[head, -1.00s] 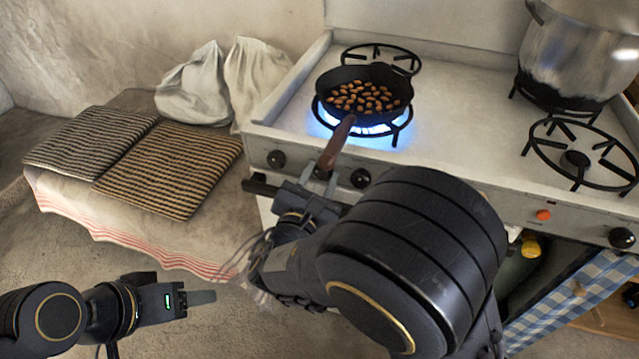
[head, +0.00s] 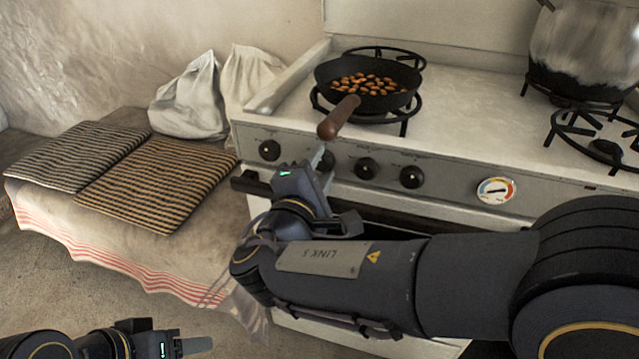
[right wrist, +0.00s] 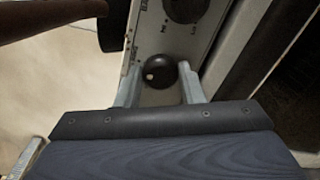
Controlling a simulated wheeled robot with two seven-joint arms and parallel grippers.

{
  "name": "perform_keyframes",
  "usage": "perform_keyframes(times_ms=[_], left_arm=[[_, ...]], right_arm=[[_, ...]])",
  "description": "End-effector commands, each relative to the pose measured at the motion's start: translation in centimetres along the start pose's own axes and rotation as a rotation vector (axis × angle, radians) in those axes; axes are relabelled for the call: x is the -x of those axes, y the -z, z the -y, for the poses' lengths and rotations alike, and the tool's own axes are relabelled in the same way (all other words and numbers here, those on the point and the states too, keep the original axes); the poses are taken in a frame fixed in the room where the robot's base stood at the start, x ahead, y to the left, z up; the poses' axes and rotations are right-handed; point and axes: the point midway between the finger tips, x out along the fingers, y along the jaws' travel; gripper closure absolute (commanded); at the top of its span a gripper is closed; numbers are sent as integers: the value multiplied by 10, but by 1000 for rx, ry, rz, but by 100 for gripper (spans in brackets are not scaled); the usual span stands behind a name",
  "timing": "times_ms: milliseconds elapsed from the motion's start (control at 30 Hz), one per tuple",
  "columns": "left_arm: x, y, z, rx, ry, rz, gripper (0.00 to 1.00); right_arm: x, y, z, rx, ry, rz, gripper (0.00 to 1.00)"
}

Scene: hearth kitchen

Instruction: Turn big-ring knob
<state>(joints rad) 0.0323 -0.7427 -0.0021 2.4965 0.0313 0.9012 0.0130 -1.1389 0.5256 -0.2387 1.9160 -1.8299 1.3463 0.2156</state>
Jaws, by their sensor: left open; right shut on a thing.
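The row of dark stove knobs runs along the front panel (head: 450,190). My right gripper (head: 322,163) is at the second knob from the left, below the pan handle. In the right wrist view its two fingers stand either side of a round black knob (right wrist: 160,72) with a pale dot, the big-ring knob, and are shut on it. The black pan (head: 372,100) of brown nuts sits on the front left burner. No flame shows under it. My left gripper (head: 192,345) is open and empty at the bottom left, away from the stove.
The pan's wooden handle (head: 338,117) juts out just above my right gripper. Other knobs (head: 269,150) stand on either side. A dark oven rail (head: 250,184) runs below. A big pot (head: 585,50) stands at right; folded striped cloths (head: 160,180) lie at left.

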Motion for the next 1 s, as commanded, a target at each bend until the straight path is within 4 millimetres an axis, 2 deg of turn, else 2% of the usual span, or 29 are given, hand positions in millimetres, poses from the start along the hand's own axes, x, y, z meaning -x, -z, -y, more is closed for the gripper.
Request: perform_keyframes(times_ms=[33,233,833,867,1000], left_arm=[[-8,-4,3,0,0,0,43],[-16,-8,7,0,0,0,43],[-18,-9,8,0,0,0,43],[-18,-9,8,0,0,0,43],[-18,-9,8,0,0,0,43]], right_arm=[[0,2,5,-27,1,-1,88],[0,1,3,-98,2,-1,88],[0,0,1,-132,3,-1,88],[0,0,1,-131,3,-1,61],[0,0,1,-131,2,-1,43]])
